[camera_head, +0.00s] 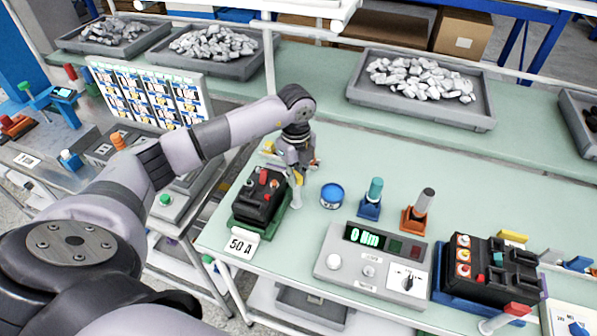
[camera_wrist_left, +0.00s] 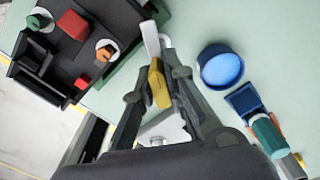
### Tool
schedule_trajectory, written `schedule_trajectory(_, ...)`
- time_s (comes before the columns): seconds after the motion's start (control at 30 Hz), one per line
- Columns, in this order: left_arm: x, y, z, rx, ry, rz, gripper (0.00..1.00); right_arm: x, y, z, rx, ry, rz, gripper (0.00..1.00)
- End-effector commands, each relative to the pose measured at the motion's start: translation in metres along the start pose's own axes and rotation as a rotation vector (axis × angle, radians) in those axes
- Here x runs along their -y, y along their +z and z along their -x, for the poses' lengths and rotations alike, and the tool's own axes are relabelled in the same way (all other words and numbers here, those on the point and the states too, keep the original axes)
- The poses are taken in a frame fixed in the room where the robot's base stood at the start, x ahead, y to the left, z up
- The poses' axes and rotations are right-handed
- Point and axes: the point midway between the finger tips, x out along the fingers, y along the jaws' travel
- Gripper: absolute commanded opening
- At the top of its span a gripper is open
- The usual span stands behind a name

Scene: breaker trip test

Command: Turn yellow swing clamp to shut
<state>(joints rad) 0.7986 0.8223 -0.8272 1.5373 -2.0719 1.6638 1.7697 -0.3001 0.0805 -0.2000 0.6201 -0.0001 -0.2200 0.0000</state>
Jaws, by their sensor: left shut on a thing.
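The yellow swing clamp (camera_head: 298,178) is at the right side of a black breaker (camera_head: 258,200) in a green fixture (camera_head: 240,221). My left gripper (camera_head: 297,168) reaches down to it from above. In the left wrist view the clamp's yellow part (camera_wrist_left: 158,84) lies between the two fingers of my left gripper (camera_wrist_left: 157,88), which is shut on it. A pale grey bar (camera_wrist_left: 150,36) extends beyond the yellow part, near the breaker (camera_wrist_left: 70,50). The gripper hides part of the clamp in the head view. My right gripper is in neither view.
A blue round container (camera_head: 332,195), a teal-handled tool (camera_head: 374,192) and an orange-based tool (camera_head: 422,203) stand to the right. A grey meter box (camera_head: 346,263) is in front. A second breaker (camera_head: 488,268) is at the right. Grey trays (camera_head: 408,113) line the back.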

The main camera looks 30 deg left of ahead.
Motion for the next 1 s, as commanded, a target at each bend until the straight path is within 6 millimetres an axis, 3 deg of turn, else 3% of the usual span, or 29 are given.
schedule_trajectory(0.17, 0.000, 0.001, 0.001, 0.001, -0.002, 0.009, 0.00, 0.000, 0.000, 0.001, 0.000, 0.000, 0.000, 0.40)
schedule_trajectory(0.4, 0.000, 0.000, 0.001, -0.001, -0.001, 0.167, 0.00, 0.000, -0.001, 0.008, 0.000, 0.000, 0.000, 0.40)
schedule_trajectory(0.67, 0.000, 0.000, 0.001, 0.000, -0.001, 0.176, 0.00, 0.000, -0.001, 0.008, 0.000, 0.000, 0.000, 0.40)
schedule_trajectory(1.0, 0.000, 0.000, 0.001, 0.000, -0.001, 0.349, 0.00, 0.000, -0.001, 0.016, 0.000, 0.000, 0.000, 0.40)
